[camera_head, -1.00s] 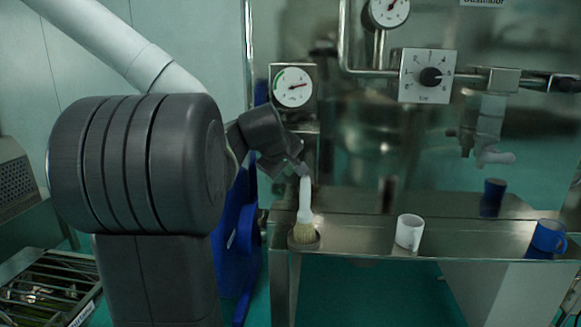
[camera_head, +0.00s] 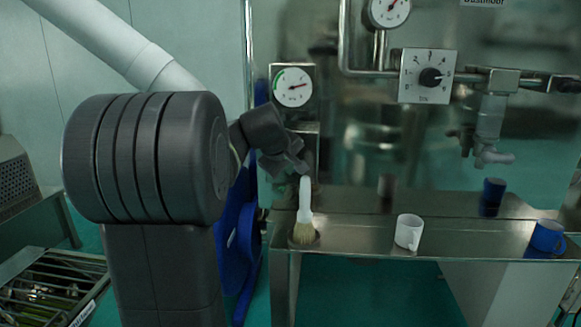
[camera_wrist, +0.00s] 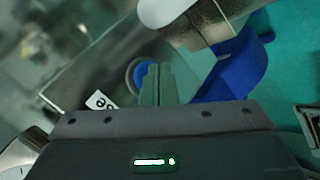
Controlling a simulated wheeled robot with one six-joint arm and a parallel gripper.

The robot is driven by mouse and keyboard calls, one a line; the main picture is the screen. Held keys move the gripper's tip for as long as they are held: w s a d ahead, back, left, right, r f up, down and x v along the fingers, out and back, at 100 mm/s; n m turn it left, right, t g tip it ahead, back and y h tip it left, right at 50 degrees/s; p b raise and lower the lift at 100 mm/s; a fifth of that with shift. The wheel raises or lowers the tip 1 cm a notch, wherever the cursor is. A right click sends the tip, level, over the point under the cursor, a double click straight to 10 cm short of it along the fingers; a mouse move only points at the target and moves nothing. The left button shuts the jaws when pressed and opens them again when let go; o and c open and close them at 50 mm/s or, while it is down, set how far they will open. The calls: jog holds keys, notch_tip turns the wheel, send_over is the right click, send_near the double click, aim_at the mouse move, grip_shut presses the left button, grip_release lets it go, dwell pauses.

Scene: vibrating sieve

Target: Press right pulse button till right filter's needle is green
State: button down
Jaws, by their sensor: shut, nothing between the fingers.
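A round gauge (camera_head: 292,87) on a steel box has a green arc at its upper left. A blue round button (camera_wrist: 137,74) in a grey ring shows in the wrist view, partly hidden by my fingers. I cannot tell whether this is the right pulse button. My gripper (camera_wrist: 154,72) is shut and empty, its fingertips at or just beside the button; contact cannot be told. In the head view my gripper (camera_head: 298,164) is by the box under the gauge, and the button is hidden there.
A white-handled brush (camera_head: 304,208), a white mug (camera_head: 409,231) and a blue mug (camera_head: 548,237) stand on the steel ledge (camera_head: 360,236). A second gauge (camera_head: 388,10) is above, beside a numbered dial (camera_head: 428,77). A blue object (camera_wrist: 232,66) is close right of my fingers.

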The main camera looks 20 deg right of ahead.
jog(key=shift+w+d, duration=0.1)
jog(key=shift+w, duration=0.1)
jog(key=shift+s, duration=0.1)
dwell(0.4)
jog(key=shift+s+a, duration=0.5)
jog(key=shift+s, duration=0.15)
jog(key=s+a, duration=0.1)
jog(key=s+b, duration=0.1)
jog(key=s, duration=0.1)
jog(key=s+a+b, duration=0.1)
jog(key=shift+s+a, duration=0.15)
jog(key=shift+a, duration=0.15)
dwell(0.7)
